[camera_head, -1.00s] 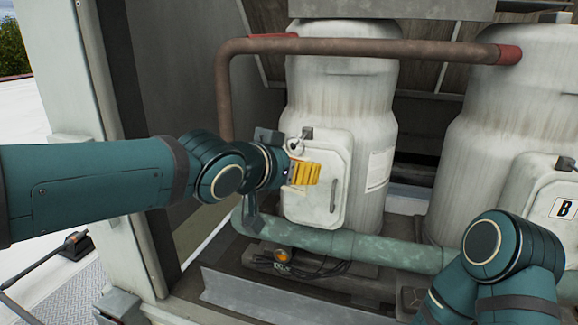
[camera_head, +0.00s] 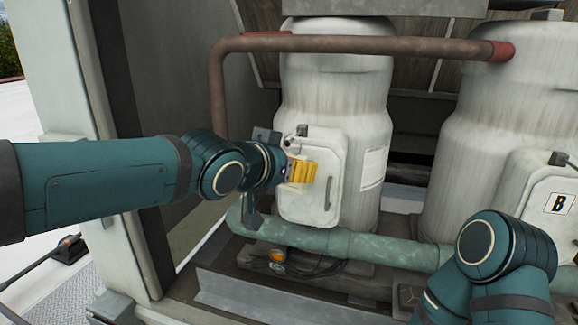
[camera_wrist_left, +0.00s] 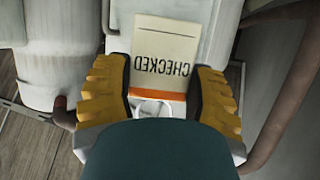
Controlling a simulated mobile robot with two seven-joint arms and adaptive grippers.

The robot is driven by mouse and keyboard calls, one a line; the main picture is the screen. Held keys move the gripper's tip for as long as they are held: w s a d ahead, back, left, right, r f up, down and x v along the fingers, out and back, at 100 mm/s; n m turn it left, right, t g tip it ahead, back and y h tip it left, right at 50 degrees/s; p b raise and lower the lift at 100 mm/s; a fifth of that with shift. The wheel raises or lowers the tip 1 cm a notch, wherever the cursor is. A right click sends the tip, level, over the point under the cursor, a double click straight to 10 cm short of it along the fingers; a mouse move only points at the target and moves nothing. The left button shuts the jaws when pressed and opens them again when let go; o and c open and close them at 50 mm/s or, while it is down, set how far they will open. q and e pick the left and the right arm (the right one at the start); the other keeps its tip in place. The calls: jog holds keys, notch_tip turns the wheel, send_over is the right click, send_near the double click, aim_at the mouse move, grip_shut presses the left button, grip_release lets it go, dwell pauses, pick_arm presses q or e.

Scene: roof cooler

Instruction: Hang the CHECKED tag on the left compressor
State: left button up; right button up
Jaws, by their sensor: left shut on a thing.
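The left compressor (camera_head: 335,85) is a worn white tank with a white box cover (camera_head: 325,205) on its front. A small dark fitting (camera_head: 302,130) sits at the cover's top left. My left gripper (camera_head: 300,171), with yellow fingers, is in front of the cover's upper left, just below that fitting. In the left wrist view, the cream CHECKED tag (camera_wrist_left: 163,55), with an orange band, lies between the fingers, its lettering upside down. A pale loop (camera_wrist_left: 151,108) shows near its banded end. I cannot tell whether the loop touches the fitting. My right gripper is out of view.
A pale cabinet post (camera_head: 75,100) stands at left.

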pick_arm(q)
jog(key=o, duration=1.2)
jog(key=shift+a, duration=0.1)
